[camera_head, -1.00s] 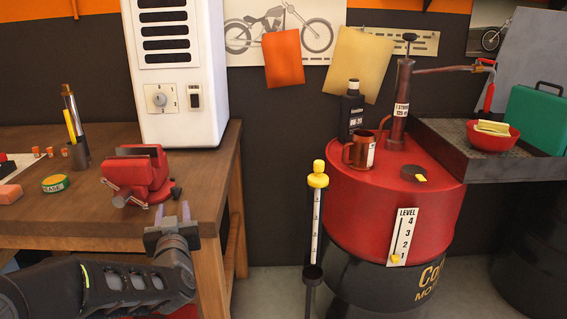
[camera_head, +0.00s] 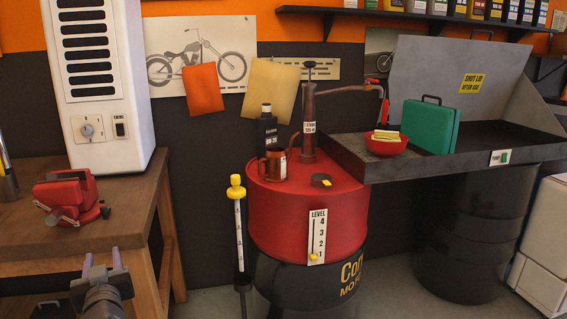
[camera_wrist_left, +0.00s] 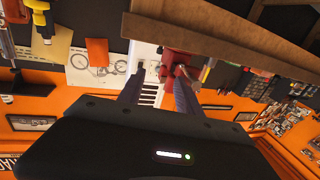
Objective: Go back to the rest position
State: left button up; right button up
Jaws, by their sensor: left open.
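My left gripper (camera_head: 102,266) is at the lower left of the head view, in front of the wooden workbench (camera_head: 120,215). Its two fingers point up and stand apart, with nothing between them. In the left wrist view, the fingers of my left gripper (camera_wrist_left: 155,95) are also spread and empty. The red vise (camera_head: 68,200) sits on the bench beyond the gripper, apart from it in the head view. The vise (camera_wrist_left: 176,66) shows past the fingertips in the left wrist view. My right gripper is in neither view.
A red and black drum (camera_head: 300,215) stands right of the bench, with a copper mug (camera_head: 272,166) and a dark bottle (camera_head: 267,130) on top. A yellow-capped dipstick (camera_head: 238,230) stands between. A dark sink tray (camera_head: 460,150) holds a red bowl (camera_head: 385,146) and a green case (camera_head: 430,125).

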pick_arm(q)
jog(key=s+d+f+m+g+h+p, duration=0.1)
jog(key=d+f+g+h+p, duration=0.3)
jog(key=d+f, duration=0.7)
jog(key=s+d+f+m+g+h+b, duration=0.15)
jog(key=d+f+h, duration=0.55)
jog(key=f, duration=0.7)
jog(key=s+d+f+g+h+p, duration=0.1)
jog(key=s+d+f+g+p, duration=0.1)
jog(key=s+d, duration=0.4)
jog(key=s+d+f+m+g+h+p, duration=0.1)
jog(key=s+d+f+g+p, duration=0.1)
jog(key=s+d+f+g, duration=0.2)
jog(key=s+d+f+m+g+h+p, duration=0.1)
jog(key=s+d+f, duration=0.6)
jog(key=s, duration=0.8)
jog(key=d+g+p, duration=0.1)
jog(key=d+g, duration=0.1)
jog(key=shift+s+d+f, duration=0.15)
jog(key=shift+d+f, duration=0.15)
jog(key=shift+d, duration=0.1)
jog(key=shift+m, duration=0.25)
jog(key=shift+c, duration=0.5)
